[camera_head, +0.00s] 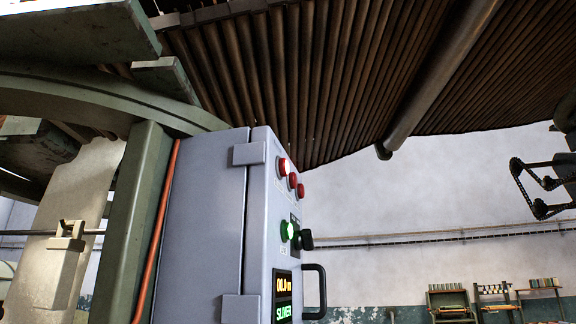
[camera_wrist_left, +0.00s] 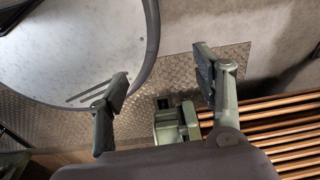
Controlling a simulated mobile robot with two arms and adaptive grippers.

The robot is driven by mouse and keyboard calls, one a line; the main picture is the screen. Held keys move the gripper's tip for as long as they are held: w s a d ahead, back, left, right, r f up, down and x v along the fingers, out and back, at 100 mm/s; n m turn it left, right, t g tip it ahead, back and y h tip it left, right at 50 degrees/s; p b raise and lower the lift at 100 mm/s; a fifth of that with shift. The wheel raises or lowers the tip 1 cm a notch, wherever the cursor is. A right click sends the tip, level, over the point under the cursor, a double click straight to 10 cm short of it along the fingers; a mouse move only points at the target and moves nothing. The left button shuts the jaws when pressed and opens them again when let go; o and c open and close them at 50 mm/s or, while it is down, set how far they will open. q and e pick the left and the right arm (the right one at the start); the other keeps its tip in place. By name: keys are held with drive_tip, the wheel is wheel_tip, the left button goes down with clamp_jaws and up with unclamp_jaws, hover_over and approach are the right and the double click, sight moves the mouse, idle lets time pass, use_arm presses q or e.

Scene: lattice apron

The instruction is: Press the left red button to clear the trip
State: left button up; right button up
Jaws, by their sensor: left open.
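A grey control box (camera_head: 205,225) stands in the middle of the head view, its panel facing right and seen at a steep angle. The left red button (camera_head: 284,167) is high on that panel and looks lit. Two more red buttons, the middle one (camera_head: 292,180) and the right one (camera_head: 300,190), sit beside it. My left gripper (camera_wrist_left: 161,72) shows only in the left wrist view. Its two fingers are apart with nothing between the tips. The buttons are not in the wrist view. My right gripper is not in view.
Below the red buttons are a lit green button (camera_head: 288,230), a black knob (camera_head: 306,240), a display (camera_head: 283,296) and a protruding handle (camera_head: 315,292). Slatted machinery hangs overhead. A dark linkage (camera_head: 540,190) is at the right edge. A green fitting (camera_wrist_left: 176,122) lies beyond my left fingers.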

use_arm(q)
drive_tip(key=shift+d, duration=0.2)
drive_tip(key=c, duration=0.4)
drive_tip(key=shift+s, duration=0.15)
drive_tip(key=c, duration=0.8)
drive_tip(key=shift+a, duration=0.1)
clamp_jaws()
drive_tip(key=shift+f+b, duration=0.6)
